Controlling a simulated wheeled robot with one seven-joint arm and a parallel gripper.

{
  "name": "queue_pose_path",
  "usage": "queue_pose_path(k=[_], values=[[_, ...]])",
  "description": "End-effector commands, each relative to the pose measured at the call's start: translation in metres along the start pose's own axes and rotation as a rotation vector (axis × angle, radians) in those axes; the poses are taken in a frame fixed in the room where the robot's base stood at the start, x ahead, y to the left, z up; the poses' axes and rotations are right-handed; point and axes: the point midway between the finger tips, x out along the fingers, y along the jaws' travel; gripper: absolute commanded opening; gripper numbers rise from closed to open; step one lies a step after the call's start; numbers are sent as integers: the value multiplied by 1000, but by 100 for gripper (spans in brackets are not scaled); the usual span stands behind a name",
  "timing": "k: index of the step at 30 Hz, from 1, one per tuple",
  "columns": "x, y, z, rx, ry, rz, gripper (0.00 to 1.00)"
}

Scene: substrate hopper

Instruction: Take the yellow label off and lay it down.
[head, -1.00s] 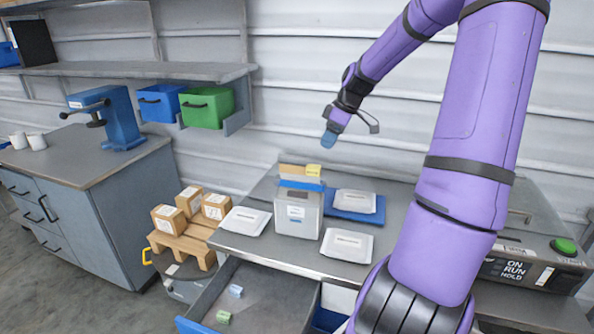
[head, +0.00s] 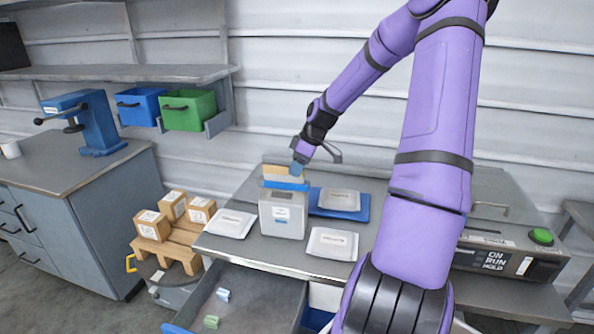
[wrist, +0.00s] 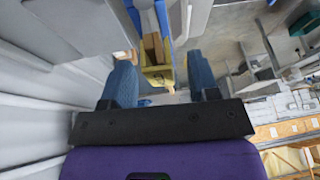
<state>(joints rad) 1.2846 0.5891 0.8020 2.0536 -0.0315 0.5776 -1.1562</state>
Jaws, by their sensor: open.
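The yellow label (wrist: 157,78) shows in the wrist view between my two blue fingertips, at the end of a tan board (wrist: 152,48). My gripper (wrist: 160,77) is open, with a finger on either side of the label; I cannot tell whether either touches it. In the head view my gripper (head: 297,168) is at the right top corner of the grey hopper (head: 282,218), which has a blue rim. The tan board (head: 280,173) stands up out of the hopper. The gripper hides the label in the head view.
White packets lie left of the hopper (head: 230,223), at front right (head: 332,243) and on a blue tray (head: 358,212). An open drawer (head: 255,292) is below the bench (head: 262,249). A control box (head: 510,258) stands at right.

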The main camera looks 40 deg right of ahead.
Motion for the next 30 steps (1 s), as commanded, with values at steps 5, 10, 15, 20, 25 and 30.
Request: queue_pose_path(k=[5, 10, 15, 20, 25, 30], values=[[6, 0, 0, 0, 0, 0, 55], [6, 0, 0, 0, 0, 0, 48], [5, 0, 0, 0, 0, 0, 9], [5, 0, 0, 0, 0, 0, 2], [5, 0, 0, 0, 0, 1, 2], [-3, 0, -3, 0, 0, 2, 2]])
